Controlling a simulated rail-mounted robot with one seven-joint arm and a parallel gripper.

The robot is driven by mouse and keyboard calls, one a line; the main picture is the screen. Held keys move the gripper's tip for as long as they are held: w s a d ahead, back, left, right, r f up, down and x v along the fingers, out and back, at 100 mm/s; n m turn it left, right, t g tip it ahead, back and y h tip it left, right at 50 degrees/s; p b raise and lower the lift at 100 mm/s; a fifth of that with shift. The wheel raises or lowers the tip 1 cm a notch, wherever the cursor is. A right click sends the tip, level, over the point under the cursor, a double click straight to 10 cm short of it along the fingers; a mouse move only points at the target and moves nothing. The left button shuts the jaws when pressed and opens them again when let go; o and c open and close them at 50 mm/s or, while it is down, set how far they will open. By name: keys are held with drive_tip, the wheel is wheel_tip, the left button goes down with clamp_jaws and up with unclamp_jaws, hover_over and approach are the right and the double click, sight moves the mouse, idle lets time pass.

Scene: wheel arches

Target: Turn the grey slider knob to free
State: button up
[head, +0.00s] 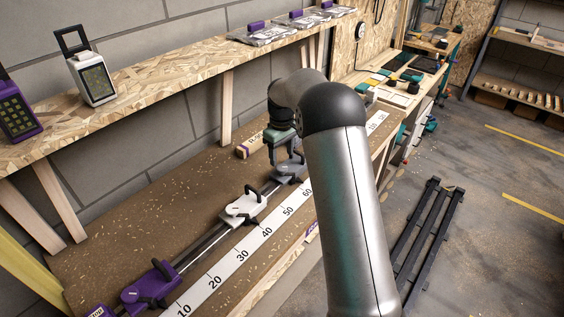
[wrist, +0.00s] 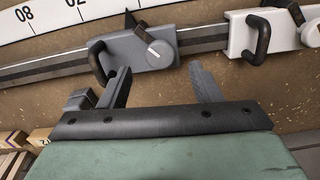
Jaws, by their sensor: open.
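The grey slider (wrist: 130,52) sits on the dark rail (wrist: 205,38) in the wrist view, with a black bow handle (wrist: 95,60) at its left. Its round grey knob (wrist: 160,52) carries a white mark and a small dark pointed part beside it. Lettering is too small to read. My gripper (wrist: 161,72) is open, its two fingers apart and empty just below the knob in the picture. I cannot tell whether they touch the slider. In the head view the grey slider (head: 289,172) is below my gripper, whose fingertips are mostly hidden there.
A white slider (head: 243,208) and a purple slider (head: 150,285) share the rail. A numbered white scale (head: 230,257) runs alongside. A wooden block (head: 250,145) lies behind the rail. A raised shelf (head: 160,90) with lamps and bags stands along the wall.

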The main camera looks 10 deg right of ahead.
sight(282, 167)
drive_tip(key=shift+f+p, duration=0.4)
drive_tip(key=shift+f, duration=2.05)
drive_tip(key=c, duration=1)
drive_tip(key=m+b, duration=0.2)
drive_tip(key=m, duration=0.1)
drive_tip(key=shift+f+b, duration=0.1)
drive_tip(key=shift+b, duration=0.25)
drive_tip(key=shift+m+b, duration=0.8)
drive_tip(key=shift+m, duration=1.7)
